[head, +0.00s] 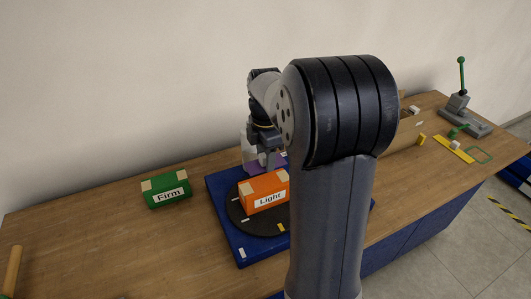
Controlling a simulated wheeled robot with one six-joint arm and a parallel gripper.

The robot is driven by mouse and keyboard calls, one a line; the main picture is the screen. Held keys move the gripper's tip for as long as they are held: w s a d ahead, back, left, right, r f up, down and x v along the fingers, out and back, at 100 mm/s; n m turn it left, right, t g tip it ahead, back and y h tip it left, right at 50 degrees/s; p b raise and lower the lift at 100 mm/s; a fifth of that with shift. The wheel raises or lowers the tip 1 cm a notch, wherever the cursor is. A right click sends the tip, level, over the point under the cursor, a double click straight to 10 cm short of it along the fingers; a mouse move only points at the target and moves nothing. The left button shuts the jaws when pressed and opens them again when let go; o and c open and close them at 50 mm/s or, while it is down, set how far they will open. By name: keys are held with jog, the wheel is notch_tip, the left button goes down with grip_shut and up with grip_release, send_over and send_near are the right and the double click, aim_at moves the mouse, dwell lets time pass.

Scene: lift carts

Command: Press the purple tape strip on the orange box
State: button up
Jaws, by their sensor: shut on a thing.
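The orange box (264,193), labelled "Light", lies on a dark round turntable (248,226) set on a blue base. A purple patch (279,161) shows just behind the box, partly covered by my gripper; I cannot tell whether it is the tape strip or touches the box. My gripper (262,158) points down behind the orange box, shut on a pale block (247,152) that is mostly hidden. My own arm hides the right part of the turntable and box surroundings.
A green box (166,190) labelled "Firm" stands left on the wooden table (100,240). A wooden rod (12,268) lies at the left edge. A green-handled lever press (462,95) and a yellow strip (453,149) are at the far right. The front left table is clear.

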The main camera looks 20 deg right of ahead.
aim_at(265, 182)
jog(key=shift+f+b, duration=1.8)
jog(key=shift+f, duration=1.5)
jog(key=shift+f, duration=0.15)
jog(key=o, duration=1)
jog(key=shift+o, duration=0.2)
notch_tip(265, 182, up, 11)
jog(key=shift+f+b, duration=0.1)
jog(key=shift+b, duration=0.25)
notch_tip(265, 182, down, 11)
jog(key=shift+r+p, duration=0.15)
jog(key=shift+p, duration=0.15)
jog(key=shift+r, duration=0.15)
